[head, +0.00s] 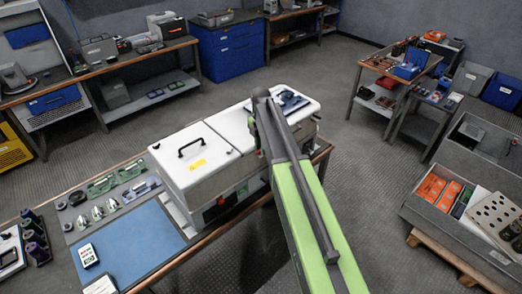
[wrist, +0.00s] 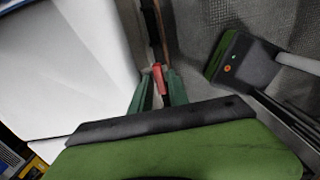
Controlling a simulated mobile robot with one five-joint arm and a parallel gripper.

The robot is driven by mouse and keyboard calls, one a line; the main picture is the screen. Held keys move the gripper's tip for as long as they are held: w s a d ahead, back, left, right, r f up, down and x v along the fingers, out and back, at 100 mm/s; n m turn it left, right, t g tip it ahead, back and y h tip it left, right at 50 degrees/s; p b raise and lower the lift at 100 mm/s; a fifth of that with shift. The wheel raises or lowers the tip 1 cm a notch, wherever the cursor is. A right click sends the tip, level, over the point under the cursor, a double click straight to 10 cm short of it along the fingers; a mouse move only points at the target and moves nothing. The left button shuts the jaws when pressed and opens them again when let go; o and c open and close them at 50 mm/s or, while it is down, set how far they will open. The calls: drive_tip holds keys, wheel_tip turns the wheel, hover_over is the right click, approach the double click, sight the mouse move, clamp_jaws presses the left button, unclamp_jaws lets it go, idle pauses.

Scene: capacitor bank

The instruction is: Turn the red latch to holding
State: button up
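The red latch (wrist: 160,79) shows in the wrist view as a small red piece, slightly tilted, beside the white cabinet's edge. My gripper (wrist: 161,86) has its two dark green fingers on either side of the latch, with a narrow gap between them. The fingers look open; I cannot tell whether either touches the latch. The white cabinet (head: 190,179) with a black handle stands on a bench in the head view.
A blue mat (head: 130,245) and several small parts lie on the bench left of the cabinet. A red switch (head: 221,201) is on the cabinet's front. A grey bin with orange boxes (head: 432,188) stands at right. The floor (head: 345,150) between is open.

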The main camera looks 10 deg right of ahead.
clamp_jaws()
drive_tip(key=shift+m, duration=0.3)
drive_tip(key=m, duration=0.3)
drive_tip(key=shift+m, duration=0.4)
drive_tip(key=m, duration=1.3)
drive_tip(key=shift+m, duration=0.4)
